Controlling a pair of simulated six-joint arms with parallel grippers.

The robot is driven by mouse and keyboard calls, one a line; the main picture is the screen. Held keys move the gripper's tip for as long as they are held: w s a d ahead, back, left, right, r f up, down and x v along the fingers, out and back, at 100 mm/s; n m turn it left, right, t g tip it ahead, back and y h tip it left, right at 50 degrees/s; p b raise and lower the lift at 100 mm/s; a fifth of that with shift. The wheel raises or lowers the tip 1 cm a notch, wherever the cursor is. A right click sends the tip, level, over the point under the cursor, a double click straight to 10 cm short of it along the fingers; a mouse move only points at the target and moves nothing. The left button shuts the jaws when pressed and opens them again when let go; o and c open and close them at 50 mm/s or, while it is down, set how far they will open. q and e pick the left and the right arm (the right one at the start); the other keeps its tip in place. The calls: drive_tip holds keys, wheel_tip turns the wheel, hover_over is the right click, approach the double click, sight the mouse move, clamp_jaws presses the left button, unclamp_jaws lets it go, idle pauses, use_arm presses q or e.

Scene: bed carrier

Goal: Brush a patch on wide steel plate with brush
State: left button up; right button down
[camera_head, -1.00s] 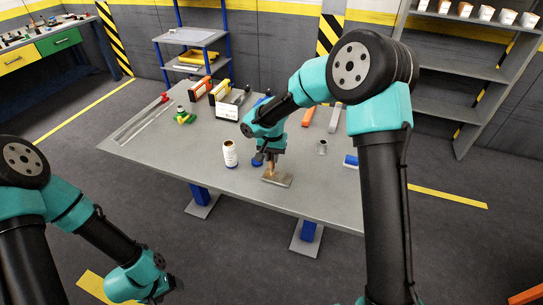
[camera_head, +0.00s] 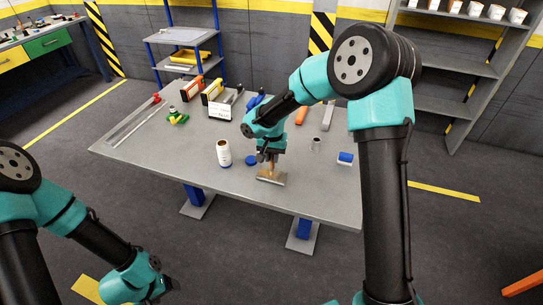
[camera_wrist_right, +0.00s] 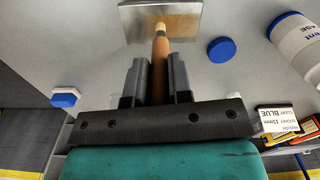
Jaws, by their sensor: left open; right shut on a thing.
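The steel plate (camera_head: 276,180) lies flat near the front edge of the grey table (camera_head: 200,135). My right gripper (camera_head: 269,158) is above it, shut on the brush (camera_wrist_right: 160,52) by its wooden handle. In the right wrist view the brush runs from between the fingers to the plate (camera_wrist_right: 137,22). Its far end overlaps the plate there; I cannot tell if it touches. The bristles are not clear. My left gripper (camera_head: 164,291) is open and empty, low at the lower left and off the table.
A white bottle (camera_head: 224,153) and a blue disc (camera_head: 252,160) are left of the plate. A metal cup (camera_head: 315,144) and a blue-and-white block (camera_head: 345,158) are to its right. Boxes and tools (camera_head: 213,92) line the table's back. The front-left table top is clear.

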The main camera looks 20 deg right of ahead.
drive_tip(key=shift+s+d, duration=0.1)
drive_tip(key=shift+s+d, duration=0.55)
drive_tip(key=shift+d, duration=0.25)
drive_tip(key=shift+s+d, duration=0.1)
drive_tip(key=shift+s+d, duration=0.6)
drive_tip(key=shift+d, duration=0.15)
drive_tip(key=shift+w+a, duration=0.1)
drive_tip(key=shift+w+a, duration=0.55)
drive_tip(key=shift+a, duration=0.25)
drive_tip(key=shift+w+a, duration=0.1)
idle(0.3)
drive_tip(key=shift+w+a, duration=0.65)
drive_tip(key=shift+a, duration=0.15)
